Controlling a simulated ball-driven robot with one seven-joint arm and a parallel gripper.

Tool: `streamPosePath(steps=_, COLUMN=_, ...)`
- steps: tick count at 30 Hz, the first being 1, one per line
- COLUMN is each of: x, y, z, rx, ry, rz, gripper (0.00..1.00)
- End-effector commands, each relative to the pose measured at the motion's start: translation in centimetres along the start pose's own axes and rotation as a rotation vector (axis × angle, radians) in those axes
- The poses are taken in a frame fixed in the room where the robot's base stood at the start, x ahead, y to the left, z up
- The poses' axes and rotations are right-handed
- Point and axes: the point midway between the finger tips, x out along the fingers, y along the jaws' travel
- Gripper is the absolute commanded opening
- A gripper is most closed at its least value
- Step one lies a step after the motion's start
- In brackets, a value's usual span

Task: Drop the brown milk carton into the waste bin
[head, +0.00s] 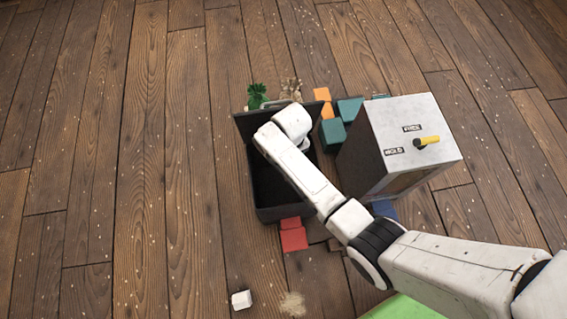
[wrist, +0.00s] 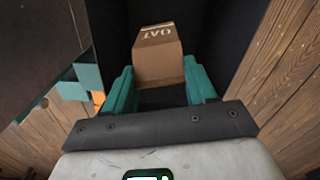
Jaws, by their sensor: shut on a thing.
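The brown milk carton (wrist: 158,62), with "OAT" printed upside down on it, sits between the two teal fingers of my gripper (wrist: 160,88) in the wrist view. My gripper is shut on it. The waste bin (head: 285,213) is a black open box on the floor in the head view, left of the grey box. My forearm reaches across the bin and my wrist end is over its upper right part. The gripper and carton are hidden under the arm there. In the wrist view the bin's black inside (wrist: 226,35) surrounds the carton; its depth relative to the rim is unclear.
A grey box (head: 400,142) with a yellow lever and "HOLD" and "FREE" labels stands close on the right. Red blocks (head: 293,238), teal blocks (head: 333,131) and orange blocks (head: 325,106) lie around the bin. A white cube (head: 241,299) lies in front. The left floor is clear.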

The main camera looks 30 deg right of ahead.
Motion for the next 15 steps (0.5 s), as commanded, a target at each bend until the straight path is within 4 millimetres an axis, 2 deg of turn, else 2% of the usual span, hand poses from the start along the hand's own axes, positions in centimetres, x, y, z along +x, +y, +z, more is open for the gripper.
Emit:
streamPosePath(steps=4, x=-0.1, y=0.0, z=-0.01, rx=0.0, ry=0.0, rz=0.0, gripper=0.13)
streamPosePath(steps=5, x=-0.1, y=0.0, z=-0.01, rx=0.0, ry=0.0, rz=0.0, gripper=0.59)
streamPosePath(steps=13, x=-0.09, y=0.0, z=-0.01, rx=0.0, ry=0.0, rz=0.0, gripper=0.85)
streamPosePath(steps=15, x=-0.09, y=0.0, z=-0.01, rx=0.0, ry=0.0, rz=0.0, gripper=0.86)
